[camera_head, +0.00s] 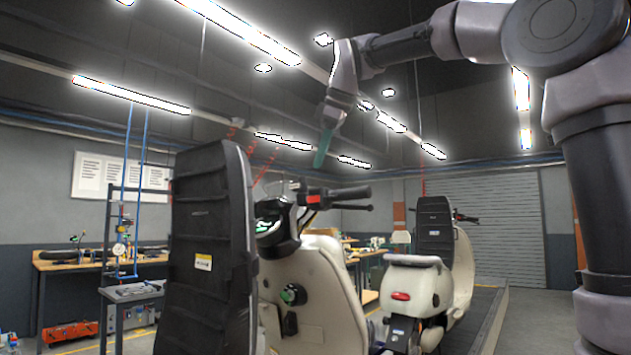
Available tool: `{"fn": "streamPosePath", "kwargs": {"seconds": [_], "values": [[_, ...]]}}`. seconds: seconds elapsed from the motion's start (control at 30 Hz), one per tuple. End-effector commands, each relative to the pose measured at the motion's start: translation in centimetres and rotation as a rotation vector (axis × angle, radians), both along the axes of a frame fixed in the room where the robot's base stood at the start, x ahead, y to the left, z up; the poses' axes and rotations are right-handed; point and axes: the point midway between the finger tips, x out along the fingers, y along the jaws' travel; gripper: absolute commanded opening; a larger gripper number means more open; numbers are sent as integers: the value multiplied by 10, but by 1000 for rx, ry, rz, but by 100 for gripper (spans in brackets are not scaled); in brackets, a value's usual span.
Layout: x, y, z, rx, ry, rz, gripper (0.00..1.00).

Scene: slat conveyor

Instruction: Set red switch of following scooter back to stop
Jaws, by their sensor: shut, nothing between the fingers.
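A cream scooter (325,270) stands close in front of me, with a tall black panel (212,225) to its left. Its dark handlebar grip (350,192) points right, beside a dash with a green-lit display. A small red switch (313,199) shows at the inner end of the grip; its setting is too small to tell. My gripper (322,152), with green fingers, hangs from the upper right above the handlebar. It is shut and empty, apart from the switch.
A second cream scooter (440,275) stands farther back at right on the conveyor (487,325). Workbenches (95,262) and a small metal table (130,292) stand at left. A roller shutter (500,235) closes the back wall. The air around my gripper looks clear.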

Motion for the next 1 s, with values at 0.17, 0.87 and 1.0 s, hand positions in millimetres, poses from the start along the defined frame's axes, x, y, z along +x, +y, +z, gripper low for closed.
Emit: {"fn": "streamPosePath", "kwargs": {"seconds": [0.17, 0.87, 1.0], "values": [[-1, 0, 1, 0, -1, 3, 0], [49, 32, -84, -1, 3, 3, 0], [72, 29, -83, 0, -1, 0, 0]]}}
